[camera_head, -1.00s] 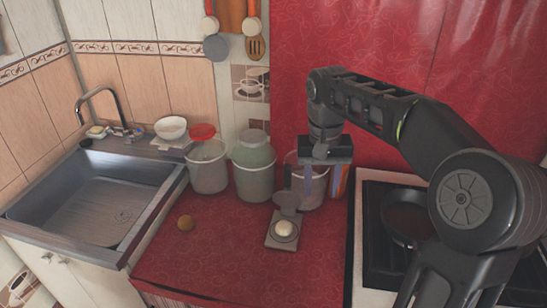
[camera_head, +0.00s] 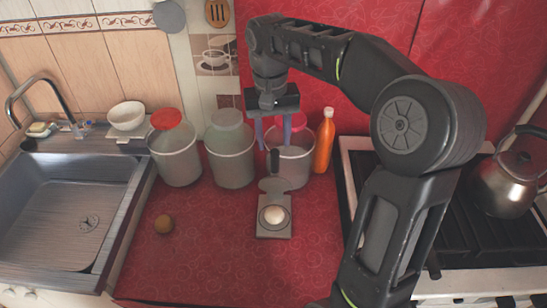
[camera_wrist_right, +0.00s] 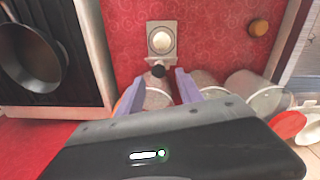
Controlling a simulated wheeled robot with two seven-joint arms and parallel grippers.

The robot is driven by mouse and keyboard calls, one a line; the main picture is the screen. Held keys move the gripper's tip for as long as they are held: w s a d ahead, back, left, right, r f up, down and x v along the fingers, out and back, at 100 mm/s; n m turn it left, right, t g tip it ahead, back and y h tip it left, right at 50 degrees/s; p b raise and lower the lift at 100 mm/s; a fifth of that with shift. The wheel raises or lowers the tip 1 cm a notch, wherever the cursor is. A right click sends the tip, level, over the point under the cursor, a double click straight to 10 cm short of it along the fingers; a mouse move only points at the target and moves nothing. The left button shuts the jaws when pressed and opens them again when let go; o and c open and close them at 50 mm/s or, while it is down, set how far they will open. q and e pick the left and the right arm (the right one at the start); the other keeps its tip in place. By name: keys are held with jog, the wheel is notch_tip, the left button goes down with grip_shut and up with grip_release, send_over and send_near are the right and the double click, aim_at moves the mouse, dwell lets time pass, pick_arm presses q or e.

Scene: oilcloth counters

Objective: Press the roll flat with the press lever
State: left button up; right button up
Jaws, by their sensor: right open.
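The press (camera_head: 274,229) is a small grey device on the red counter, with its round lid raised at the back. A pale round roll (camera_head: 274,214) lies on its base; it also shows in the right wrist view (camera_wrist_right: 161,41). The dark press lever (camera_head: 273,160) stands upright behind the roll, and its black knob shows in the wrist view (camera_wrist_right: 158,71). My right gripper (camera_head: 273,132) is open and empty above the lever. In the wrist view the knob lies between the lines of its two purple fingers, apparently just beyond the tips. My left gripper is not in view.
A brown ball (camera_head: 164,224) lies on the counter left of the press. Canisters (camera_head: 230,160) and an orange bottle (camera_head: 324,142) stand behind. The sink (camera_head: 70,215) is left; the stove with a kettle (camera_head: 508,185) is right. The counter's front is clear.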

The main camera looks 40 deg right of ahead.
send_over(275, 174)
notch_tip(275, 174, down, 7)
jog(key=shift+w+f, duration=0.1)
jog(key=shift+w, duration=0.05)
grip_shut()
dwell(0.5)
dwell(1.0)
